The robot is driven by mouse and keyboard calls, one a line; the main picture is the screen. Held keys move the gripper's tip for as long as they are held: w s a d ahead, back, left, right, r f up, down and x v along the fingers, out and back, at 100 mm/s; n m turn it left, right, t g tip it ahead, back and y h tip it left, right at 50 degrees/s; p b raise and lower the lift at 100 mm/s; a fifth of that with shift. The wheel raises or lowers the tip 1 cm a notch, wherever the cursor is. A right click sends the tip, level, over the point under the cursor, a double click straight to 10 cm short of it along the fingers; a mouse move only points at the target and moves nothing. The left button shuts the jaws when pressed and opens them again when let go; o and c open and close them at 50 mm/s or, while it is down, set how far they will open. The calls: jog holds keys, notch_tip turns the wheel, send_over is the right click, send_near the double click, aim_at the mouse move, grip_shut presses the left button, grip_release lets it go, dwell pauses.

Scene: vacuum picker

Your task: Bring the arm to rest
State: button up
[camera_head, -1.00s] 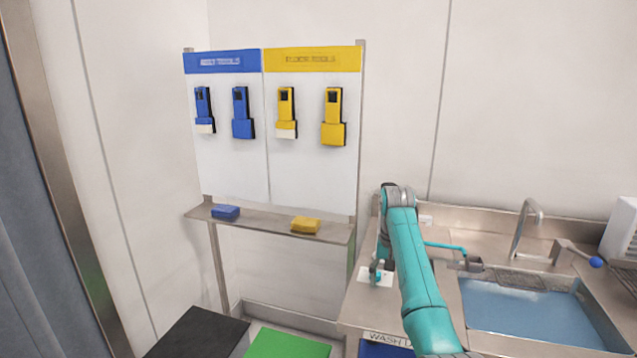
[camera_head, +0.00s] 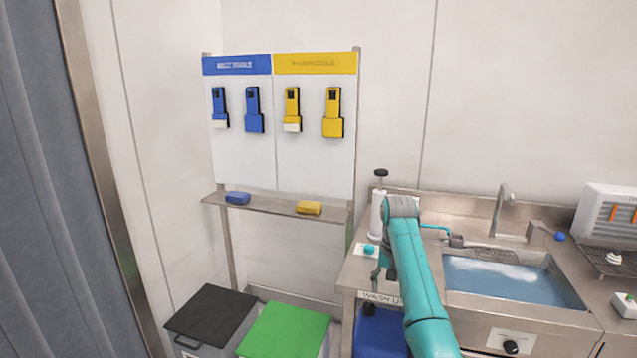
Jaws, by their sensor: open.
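Past that joint a teal part bends down behind the nearer link. My gripper cannot be made out; the far end of the arm is hidden behind its own links.
A steel counter (camera_head: 345,276) with a water-filled sink (camera_head: 505,280) and tap (camera_head: 502,205) is at right. A board (camera_head: 240,165) holds blue and yellow tools above a shelf (camera_head: 270,207) with two small blocks. Black-lidded (camera_head: 210,317) and green-lidded (camera_head: 285,330) bins stand below.

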jog(key=s+f+t, duration=0.2)
jog(key=s+f, duration=0.3)
jog(key=f, duration=0.9)
jog(key=s+f+t, duration=0.1)
jog(key=s+f, duration=0.3)
jog(key=f, duration=0.9)
jog(key=s+f+n+t, duration=0.1)
jog(key=s+f+t, duration=0.1)
jog(key=s+f, duration=0.6)
jog(key=s+f+t, duration=0.2)
jog(key=s+f, duration=0.2)
jog(key=s, duration=0.7)
jog(key=s+r+n+t, duration=0.15)
jog(key=s+r, duration=0.25)
jog(key=s, duration=0.8)
jog(key=s+r+t, duration=0.3)
jog(key=s+r, duration=0.1)
jog(key=s, duration=0.9)
jog(key=s+r+t, duration=0.1)
jog(key=s+r, duration=0.6)
jog(key=r, duration=0.4)
jog(key=s+r+t, duration=0.2)
jog(key=s+r, duration=0.5)
jog(key=r, duration=0.4)
